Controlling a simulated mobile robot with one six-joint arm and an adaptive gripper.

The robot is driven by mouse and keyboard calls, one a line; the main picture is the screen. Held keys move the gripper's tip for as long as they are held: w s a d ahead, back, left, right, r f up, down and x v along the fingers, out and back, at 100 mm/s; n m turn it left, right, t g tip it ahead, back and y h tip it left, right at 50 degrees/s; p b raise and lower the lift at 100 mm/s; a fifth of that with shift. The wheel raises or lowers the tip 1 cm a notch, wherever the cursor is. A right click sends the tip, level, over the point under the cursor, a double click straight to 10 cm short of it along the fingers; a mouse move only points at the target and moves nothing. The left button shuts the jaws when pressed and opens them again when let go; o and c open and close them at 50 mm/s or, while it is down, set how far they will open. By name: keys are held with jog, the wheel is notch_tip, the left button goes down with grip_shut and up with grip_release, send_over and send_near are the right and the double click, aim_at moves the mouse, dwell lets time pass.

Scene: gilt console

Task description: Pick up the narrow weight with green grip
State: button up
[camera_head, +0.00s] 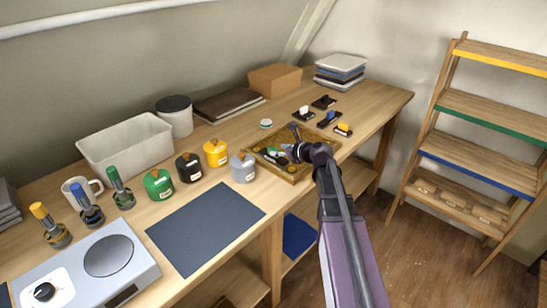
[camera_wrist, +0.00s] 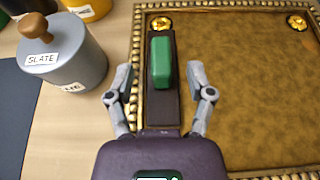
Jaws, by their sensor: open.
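The narrow weight with green grip (camera_wrist: 161,62) is a slim dark slab with a green block on top. It lies along the left rim of the gilt tray (camera_wrist: 255,95) in the wrist view. In the head view its green grip shows small in the tray (camera_head: 271,156), partly crowded by my gripper. My gripper (camera_wrist: 159,76) is open, with one finger on each side of the weight and visible gaps between. The slab's near end is hidden by my gripper's body. In the head view my gripper (camera_head: 292,150) is low over the tray.
A grey canister labelled SLATE (camera_wrist: 62,62) stands close to the tray's left side. Yellow (camera_head: 216,153), black (camera_head: 189,167) and green (camera_head: 159,184) canisters stand beyond it. Several other small weights (camera_head: 329,120) lie behind the tray. A dark mat (camera_head: 205,228) lies left of it.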

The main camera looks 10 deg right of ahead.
aim_at(270, 149)
jog(key=b+x, duration=0.1)
jog(key=x, duration=0.3)
jog(key=shift+w+f+b, duration=0.1)
jog(key=shift+w+b, duration=0.05)
jog(key=shift+b, duration=0.2)
jog(key=shift+w+a+f, duration=0.15)
jog(key=shift+w+a, duration=0.15)
jog(key=shift+w, duration=0.05)
jog(key=shift+c, duration=0.2)
grip_shut()
